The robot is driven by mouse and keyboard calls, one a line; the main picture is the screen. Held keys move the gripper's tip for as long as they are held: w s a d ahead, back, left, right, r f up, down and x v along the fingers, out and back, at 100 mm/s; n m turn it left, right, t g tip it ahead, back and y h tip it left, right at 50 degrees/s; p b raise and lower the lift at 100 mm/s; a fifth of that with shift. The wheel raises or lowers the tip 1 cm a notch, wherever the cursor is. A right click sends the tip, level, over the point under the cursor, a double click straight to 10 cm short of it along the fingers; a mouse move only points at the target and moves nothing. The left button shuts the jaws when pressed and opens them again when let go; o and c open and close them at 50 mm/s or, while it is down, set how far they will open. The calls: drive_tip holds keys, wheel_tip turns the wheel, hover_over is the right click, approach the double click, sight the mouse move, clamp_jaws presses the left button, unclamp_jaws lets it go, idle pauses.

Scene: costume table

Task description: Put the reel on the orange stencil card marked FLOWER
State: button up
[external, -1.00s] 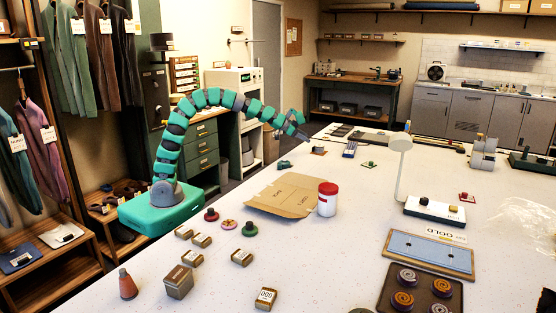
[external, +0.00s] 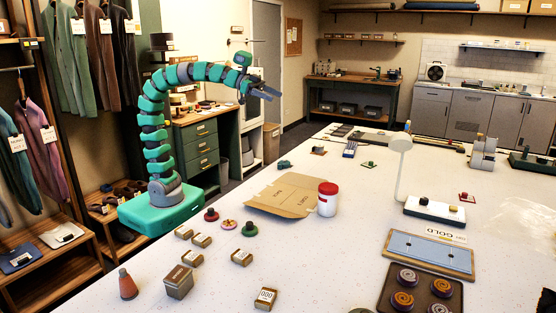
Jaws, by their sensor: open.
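My gripper (external: 264,92) is raised high above the far left part of the table, fingers apart and nothing visible between them. A small orange-brown card (external: 318,151) lies at the far side of the table with a small dark piece on it; its marking is too small to read. Reel-like pieces stand on the near left table: a red one (external: 211,215) and a green one (external: 249,229). I cannot tell which piece is the task's reel. My gripper is well apart from all of them.
A brown cardboard sheet (external: 283,195) and a white jar with a red lid (external: 327,199) lie mid-table. A white lamp (external: 401,165) rises to the right. Several small boxes (external: 201,240) stand near. A blue board (external: 428,254) and dark tray (external: 412,301) lie front right.

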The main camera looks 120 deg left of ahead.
drive_tip(key=s+d+r+h, duration=0.1)
drive_tip(key=s+d+r, duration=0.3)
drive_tip(key=d, duration=0.2)
drive_tip(key=s+d+r+m+t, duration=0.1)
drive_tip(key=s+d+r, duration=0.3)
drive_tip(key=s+d, duration=0.1)
drive_tip(key=shift+s+d+r+h, duration=0.2)
drive_tip(key=shift+d+h, duration=0.2)
drive_tip(key=shift+d, duration=0.35)
drive_tip(key=shift+r, duration=0.1)
